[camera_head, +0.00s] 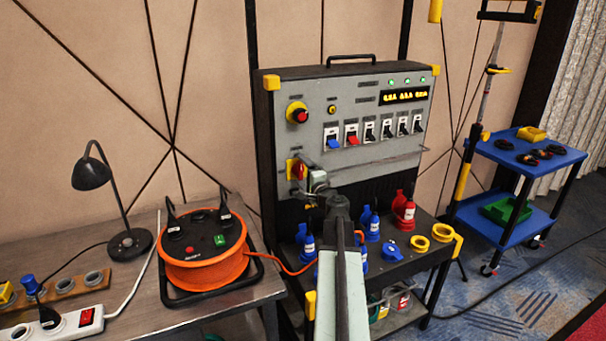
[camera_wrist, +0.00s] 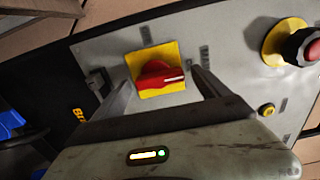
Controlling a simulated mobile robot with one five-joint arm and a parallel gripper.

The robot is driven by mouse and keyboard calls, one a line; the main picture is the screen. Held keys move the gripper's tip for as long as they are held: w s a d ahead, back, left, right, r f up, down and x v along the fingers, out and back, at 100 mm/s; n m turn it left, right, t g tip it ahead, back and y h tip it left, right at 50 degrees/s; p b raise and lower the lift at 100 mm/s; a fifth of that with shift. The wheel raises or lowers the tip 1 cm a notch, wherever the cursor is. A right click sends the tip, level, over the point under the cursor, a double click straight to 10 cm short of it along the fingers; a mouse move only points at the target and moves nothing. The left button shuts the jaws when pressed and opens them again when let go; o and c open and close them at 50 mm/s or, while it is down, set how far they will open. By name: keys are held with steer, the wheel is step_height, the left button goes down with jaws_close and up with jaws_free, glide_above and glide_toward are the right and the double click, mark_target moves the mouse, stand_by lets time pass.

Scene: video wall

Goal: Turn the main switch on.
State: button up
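The main switch looks to be the red rotary knob on a yellow square plate (camera_head: 298,170), low on the left of the grey panel. In the wrist view the same red knob (camera_wrist: 155,76) shows a white mark towards the right of the picture. My gripper (camera_head: 309,178) is in front of the panel at this knob. In the wrist view my gripper (camera_wrist: 149,74) is open, with one finger on each side of the knob and no visible grip on it. Whether the fingertips touch the panel is not clear.
A red emergency button (camera_head: 299,115) on a yellow ring sits above the knob. A row of toggle switches (camera_head: 371,132) is to the right. Blue and red plugs (camera_head: 404,208) stand on the shelf below. An orange cable reel (camera_head: 203,254) is on the left table.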

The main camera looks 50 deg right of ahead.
steer(key=shift+s, duration=0.1)
steer(key=v, duration=0.7)
steer(key=shift+s, duration=0.25)
steer(key=shift+a+f, duration=0.1)
steer(key=shift+a, duration=0.1)
